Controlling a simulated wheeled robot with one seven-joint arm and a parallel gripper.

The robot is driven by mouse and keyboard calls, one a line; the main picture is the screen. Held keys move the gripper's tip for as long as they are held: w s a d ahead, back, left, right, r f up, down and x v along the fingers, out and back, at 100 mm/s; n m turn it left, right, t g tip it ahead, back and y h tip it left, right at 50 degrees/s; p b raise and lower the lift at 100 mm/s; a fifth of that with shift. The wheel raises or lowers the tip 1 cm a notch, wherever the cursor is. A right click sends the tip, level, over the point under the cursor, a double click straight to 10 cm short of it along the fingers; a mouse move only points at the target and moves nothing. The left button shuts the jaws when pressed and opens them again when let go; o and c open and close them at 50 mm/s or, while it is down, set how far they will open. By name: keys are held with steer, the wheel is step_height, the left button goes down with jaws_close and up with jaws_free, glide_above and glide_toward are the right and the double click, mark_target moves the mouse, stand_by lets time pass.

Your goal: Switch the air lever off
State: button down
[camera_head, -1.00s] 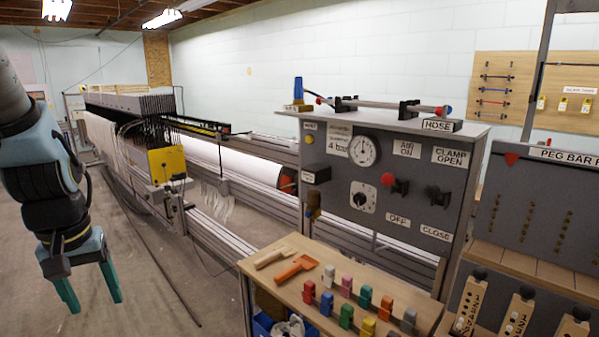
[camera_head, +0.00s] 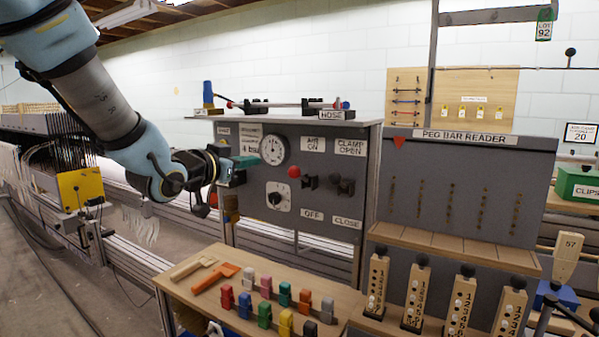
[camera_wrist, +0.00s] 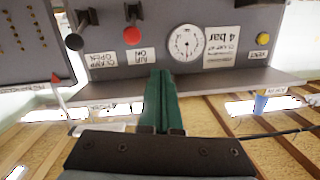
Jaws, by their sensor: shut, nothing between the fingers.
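The air lever has a red ball knob (camera_head: 294,172) on a black mount on the grey control panel (camera_head: 240,200). It sits between the AIR ON label (camera_head: 313,144) above and the OFF label (camera_head: 312,215) below. In the wrist view the panel is upside down, with the red knob (camera_wrist: 132,35) close to the AIR ON label (camera_wrist: 137,57). My gripper (camera_head: 252,161) is shut and empty, its teal fingers in front of the panel near the gauge, left of the red knob. In the wrist view the fingers (camera_wrist: 160,85) are pressed together, apart from the knob.
A black-knobbed clamp lever (camera_head: 345,187) is just right of the air lever. A pressure gauge (camera_head: 273,150) and a dial (camera_head: 278,196) are to its left. A wooden table (camera_head: 190,285) with coloured blocks is below. A peg bar reader (camera_head: 460,180) stands to the right.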

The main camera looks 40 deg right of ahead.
steer(key=shift+m+g+h, duration=0.8)
steer(key=shift+g, duration=0.1)
steer(key=s+d, duration=0.1)
steer(key=s+d+r, duration=0.1)
steer(key=s, duration=0.1)
steer(key=s+d+r, duration=0.1)
steer(key=shift+s, duration=0.15)
steer(key=shift+d, duration=0.1)
steer(key=p, duration=0.4)
glide_above(292, 172)
steer(key=d, duration=0.1)
steer(key=shift+s+r, duration=0.1)
steer(key=shift+s, duration=0.25)
steer(key=f, duration=0.2)
steer(key=f+p, duration=0.1)
steer(key=shift+w+a, duration=0.25)
steer(key=shift+a, duration=0.1)
steer(key=shift+a+f, duration=0.15)
steer(key=shift+f, duration=0.35)
steer(key=shift+f+b, duration=0.2)
steer(key=shift+b, duration=0.1)
